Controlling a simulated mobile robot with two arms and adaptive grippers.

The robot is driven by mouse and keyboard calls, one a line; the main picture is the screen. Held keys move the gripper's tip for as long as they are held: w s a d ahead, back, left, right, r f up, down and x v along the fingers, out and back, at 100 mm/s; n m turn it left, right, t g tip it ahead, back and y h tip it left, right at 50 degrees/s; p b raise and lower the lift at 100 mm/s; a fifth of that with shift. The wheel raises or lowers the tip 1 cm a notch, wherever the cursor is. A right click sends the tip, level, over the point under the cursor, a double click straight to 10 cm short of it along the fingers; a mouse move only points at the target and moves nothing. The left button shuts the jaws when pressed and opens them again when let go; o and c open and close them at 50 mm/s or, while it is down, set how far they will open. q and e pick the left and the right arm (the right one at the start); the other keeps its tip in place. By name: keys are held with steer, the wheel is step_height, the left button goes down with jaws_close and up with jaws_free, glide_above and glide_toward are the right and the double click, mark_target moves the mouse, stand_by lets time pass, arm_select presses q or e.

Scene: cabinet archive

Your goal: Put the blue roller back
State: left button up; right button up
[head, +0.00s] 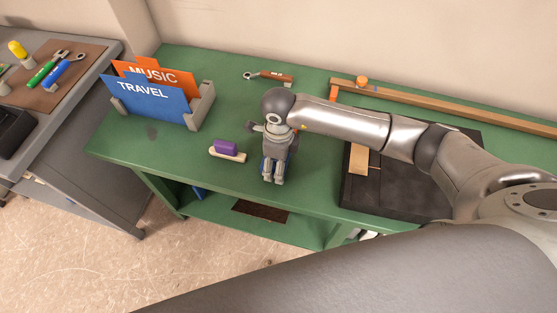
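My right gripper (273,181) points down over the front part of the green bench (225,173), left of the black mat. Small blue slivers (263,164) show at its sides; I cannot tell whether they belong to a held blue thing or to the gripper. Its fingertips are close together, but the gap between them is hidden. A blue-handled tool with a grey round end (56,73) lies on a brown mat (78,67) on the grey side table; I cannot tell if it is the blue roller. My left gripper is out of view.
A purple block on a pale base (227,149) stands just left of the gripper. A file holder (203,105) with folders is at the back left. A wooden-handled tool (272,77), a long wooden strip (435,100) and a black mat (400,192) occupy the back and right.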

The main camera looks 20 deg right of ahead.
stand_by(0.3)
steer(key=shift+r, duration=0.2)
steer(key=shift+w+r, duration=0.1)
steer(key=shift+r, duration=0.25)
step_height(320, 180, up, 11)
steer(key=shift+r+b, duration=0.15)
steer(key=shift+b, duration=0.6)
steer(key=shift+s, duration=0.2)
